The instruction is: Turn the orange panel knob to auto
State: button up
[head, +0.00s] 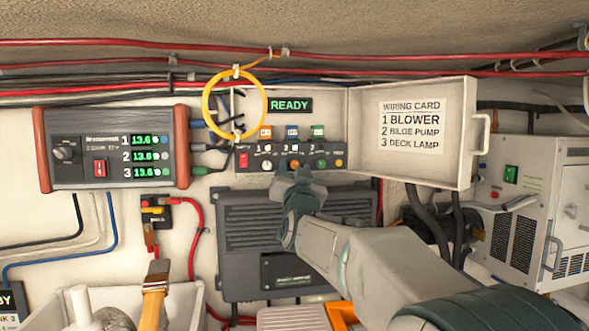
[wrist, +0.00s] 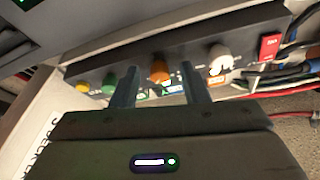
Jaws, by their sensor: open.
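The orange knob (wrist: 159,70) sits on a dark control strip (wrist: 110,60), between a green knob (wrist: 108,84) and a white knob (wrist: 219,57) in the wrist view. My gripper (wrist: 160,82) is open, with one finger on each side of the orange knob; I cannot tell if they touch it. In the head view my gripper (head: 295,178) is in front of the strip and partly covers the area of the orange knob (head: 294,164). The knob's pointer and its auto mark are too small to read.
The panel box has a green READY display (head: 290,105) and an open door (head: 412,130) with a wiring card. A red switch (head: 243,160) is at the strip's left. A yellow ring (head: 235,103) hangs at the upper left. A grey finned unit (head: 250,240) is below.

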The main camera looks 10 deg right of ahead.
grip_shut()
jog(key=shift+f+n+b, duration=0.15)
jog(key=shift+n+b, duration=0.15)
jog(key=shift+b, duration=0.3)
jog(key=shift+d+r+n+g+y+b, duration=0.15)
jog(key=shift+n+y+b, duration=0.75)
jog(key=shift+n, duration=1.15)
jog(key=shift+d+r+n+g+y+b, duration=0.15)
jog(key=shift+n+y+b, duration=0.3)
jog(key=shift+n+y, duration=1.2)
jog(key=shift+d+n+y+b, duration=0.15)
jog(key=shift+n+y+b, duration=0.55)
jog(key=shift+n, duration=1.7)
jog(key=shift+y, duration=0.25)
